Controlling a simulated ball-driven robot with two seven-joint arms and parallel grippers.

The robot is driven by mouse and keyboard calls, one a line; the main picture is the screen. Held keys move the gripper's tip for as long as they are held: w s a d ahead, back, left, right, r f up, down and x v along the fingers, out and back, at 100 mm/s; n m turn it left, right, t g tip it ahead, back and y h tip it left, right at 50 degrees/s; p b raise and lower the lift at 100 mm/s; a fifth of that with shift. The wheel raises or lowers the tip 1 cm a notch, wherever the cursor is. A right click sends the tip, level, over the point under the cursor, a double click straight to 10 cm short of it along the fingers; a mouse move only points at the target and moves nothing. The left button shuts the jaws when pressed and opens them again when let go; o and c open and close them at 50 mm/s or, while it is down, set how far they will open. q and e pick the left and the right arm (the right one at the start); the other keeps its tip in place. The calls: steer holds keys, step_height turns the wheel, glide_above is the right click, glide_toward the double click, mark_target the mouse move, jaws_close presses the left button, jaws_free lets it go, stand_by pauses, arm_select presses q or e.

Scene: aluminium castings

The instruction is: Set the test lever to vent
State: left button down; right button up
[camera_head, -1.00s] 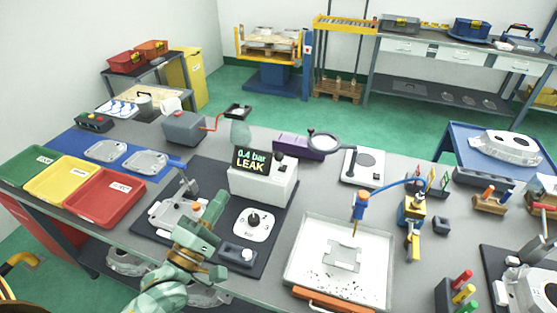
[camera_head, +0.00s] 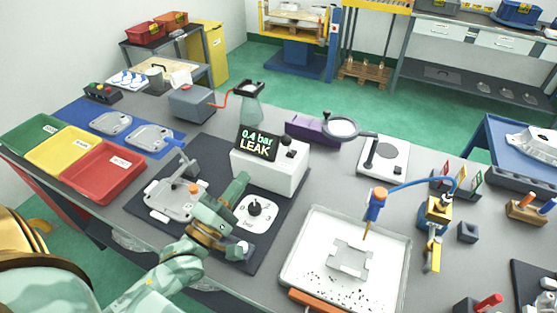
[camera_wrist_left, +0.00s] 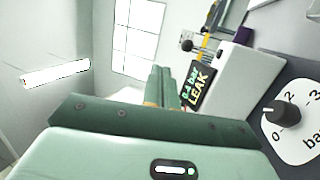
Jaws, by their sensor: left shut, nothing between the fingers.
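The leak tester is a white box (camera_head: 285,178) with a tilted black display (camera_head: 258,143) reading "0.4 bar LEAK"; the display also shows in the wrist view (camera_wrist_left: 198,84). A round black knob (camera_head: 255,208) sits on a white dial plate marked in bar, and it shows in the wrist view (camera_wrist_left: 287,113). My left gripper (camera_head: 241,182) is shut and empty, just in front of the tester, left of the dial. My right gripper is out of view.
A casting (camera_head: 176,200) is clamped in a fixture left of my gripper. Red (camera_head: 103,172), yellow and green trays stand further left. A white tray (camera_head: 318,285) with a grey part lies right of the mat. A magnifier (camera_head: 341,127) stands behind.

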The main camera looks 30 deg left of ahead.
arm_select(q)
step_height(320, 180, down, 6)
steer(key=b, duration=0.4)
steer(key=b, duration=0.1)
glide_toward(283, 144)
steer(key=a+x, duration=0.1)
steer(key=x, duration=0.6)
steer(key=shift+d, duration=0.55)
